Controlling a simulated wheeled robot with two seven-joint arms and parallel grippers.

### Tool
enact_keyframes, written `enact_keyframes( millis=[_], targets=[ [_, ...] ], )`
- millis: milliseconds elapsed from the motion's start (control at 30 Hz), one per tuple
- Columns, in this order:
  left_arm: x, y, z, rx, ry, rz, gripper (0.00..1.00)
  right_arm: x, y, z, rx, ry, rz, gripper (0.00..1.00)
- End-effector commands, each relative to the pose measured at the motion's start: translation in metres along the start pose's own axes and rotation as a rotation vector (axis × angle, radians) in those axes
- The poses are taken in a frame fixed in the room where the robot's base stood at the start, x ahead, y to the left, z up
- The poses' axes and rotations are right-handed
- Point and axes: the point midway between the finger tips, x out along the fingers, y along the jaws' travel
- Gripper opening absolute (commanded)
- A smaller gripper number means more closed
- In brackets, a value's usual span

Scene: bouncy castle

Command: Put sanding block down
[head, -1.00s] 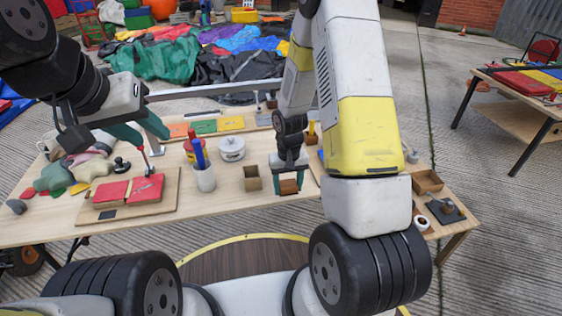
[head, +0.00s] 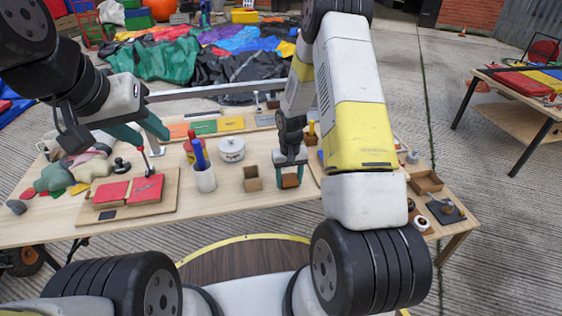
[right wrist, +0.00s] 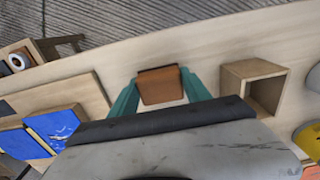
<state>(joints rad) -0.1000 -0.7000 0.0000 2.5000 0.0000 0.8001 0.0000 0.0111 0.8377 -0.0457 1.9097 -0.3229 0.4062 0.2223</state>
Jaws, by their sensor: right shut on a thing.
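The sanding block (head: 290,181) is a small brown block with an orange-brown face. My right gripper (head: 290,174) is shut on it, with one teal finger on each side. In the right wrist view the block (right wrist: 160,86) sits between the fingertips (right wrist: 161,90), over bare wood near the table's front edge. I cannot tell whether it touches the tabletop. My left gripper (head: 140,131) is over the left part of the table, its teal fingers spread apart. A red-handled tool (head: 141,148) stands just below and between them; I see no finger closed on it.
Red pads (head: 146,189) lie on a board at left. A wooden tray (head: 427,182) is at right. Front-edge wood is clear.

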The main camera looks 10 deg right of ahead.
Motion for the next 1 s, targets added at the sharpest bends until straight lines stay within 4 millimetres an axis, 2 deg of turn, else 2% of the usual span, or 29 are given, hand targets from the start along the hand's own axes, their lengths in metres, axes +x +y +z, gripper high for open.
enact_keyframes(
  millis=[467, 500, 600, 1000],
  targets=[
    [0.000, 0.000, 0.000, 0.000, 0.000, 0.000, 0.36, 0.013, 0.000, 0.001, -0.001, -0.001, 0.000, 0.00],
    [0.000, 0.000, 0.000, 0.000, 0.000, 0.000, 0.36, 0.014, 0.000, 0.001, 0.000, -0.002, 0.000, 0.59],
    [0.000, 0.000, 0.000, 0.000, 0.000, 0.000, 0.36, 0.015, 0.000, 0.001, 0.000, -0.002, -0.001, 0.77],
    [0.000, 0.000, 0.000, 0.000, 0.000, 0.000, 0.36, 0.014, -0.003, 0.001, 0.001, -0.002, -0.004, 0.77]
  ],
)
